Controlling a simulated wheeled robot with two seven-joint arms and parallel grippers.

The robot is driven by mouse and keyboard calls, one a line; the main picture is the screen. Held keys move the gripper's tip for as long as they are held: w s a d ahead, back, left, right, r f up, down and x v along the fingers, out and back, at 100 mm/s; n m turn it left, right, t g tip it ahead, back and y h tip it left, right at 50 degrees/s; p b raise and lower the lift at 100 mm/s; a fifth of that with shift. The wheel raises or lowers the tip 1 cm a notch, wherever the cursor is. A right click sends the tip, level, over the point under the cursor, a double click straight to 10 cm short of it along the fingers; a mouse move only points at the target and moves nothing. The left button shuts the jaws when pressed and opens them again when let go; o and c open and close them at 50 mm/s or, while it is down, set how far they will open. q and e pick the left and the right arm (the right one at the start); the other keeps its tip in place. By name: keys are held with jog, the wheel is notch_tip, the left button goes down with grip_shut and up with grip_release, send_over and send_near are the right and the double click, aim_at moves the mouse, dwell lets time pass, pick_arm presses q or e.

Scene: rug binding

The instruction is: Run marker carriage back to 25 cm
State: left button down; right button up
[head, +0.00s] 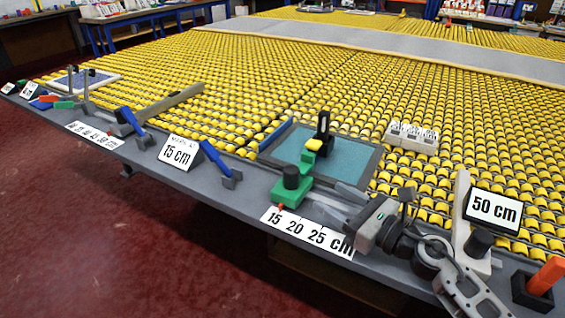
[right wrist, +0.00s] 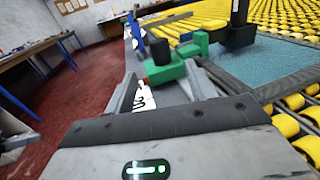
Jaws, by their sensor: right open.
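The green marker carriage (head: 289,192) with its black knob (head: 291,176) stands on the grey ledge, and its small red pointer is by the 15 of the scale strip (head: 306,233), which reads 15, 20, 25 cm. A green arm runs from it to a black upright with a yellow block (head: 314,145) over the teal mat (head: 345,172). My right gripper (head: 328,203) is open, just right of the carriage, its fingers pointing at it. In the right wrist view the knob (right wrist: 162,50) and carriage (right wrist: 168,71) appear between the fingertips; contact cannot be told. My left gripper is out of view.
A 50 cm sign (head: 494,208) and an orange-handled tool (head: 546,275) stand at the right. A 15 cm sign (head: 179,152) and blue-handled clamps (head: 214,158) are at the left. The ledge drops to red floor.

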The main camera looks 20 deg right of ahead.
aim_at(287, 170)
jog(key=p+x, duration=0.2)
jog(key=x, duration=1.1)
jog(key=shift+w+a, duration=0.2)
jog(key=shift+w, duration=0.15)
